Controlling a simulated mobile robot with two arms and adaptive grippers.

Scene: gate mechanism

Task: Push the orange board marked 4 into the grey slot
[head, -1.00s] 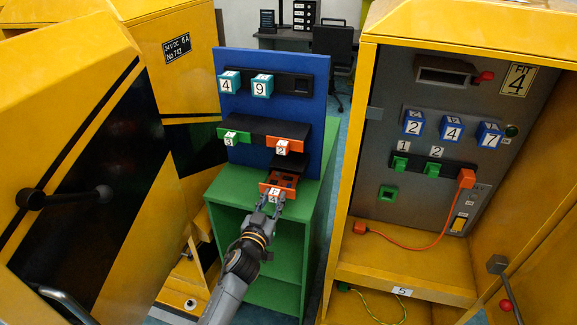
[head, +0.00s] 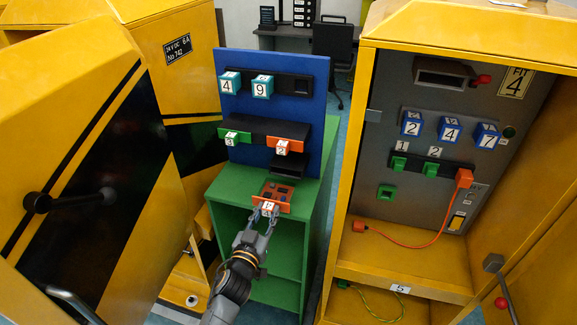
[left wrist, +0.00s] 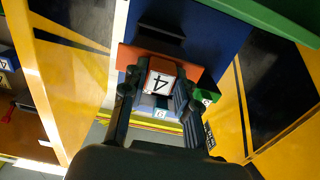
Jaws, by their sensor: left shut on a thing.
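The orange board (head: 277,192) lies low in front of the blue panel, just above the green cabinet top. Its white label reads 4 in the left wrist view (left wrist: 160,84). My left gripper (head: 263,216) is shut on the front end of the board, with fingers on both sides of the label. A dark grey slot housing (head: 287,167) sits behind the board, under the orange block marked 2; the board appears out of it. Another grey slot (head: 442,74) is at the top of the right cabinet, near a FIT 4 sign. My right gripper is not in view.
The blue panel (head: 270,62) stands on the green cabinet (head: 313,200) and carries blocks marked 4, 9, 3 and 2. An open yellow cabinet (head: 350,180) stands to the right, with an orange cable inside. A yellow cabinet with black stripes (head: 75,130) stands at left.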

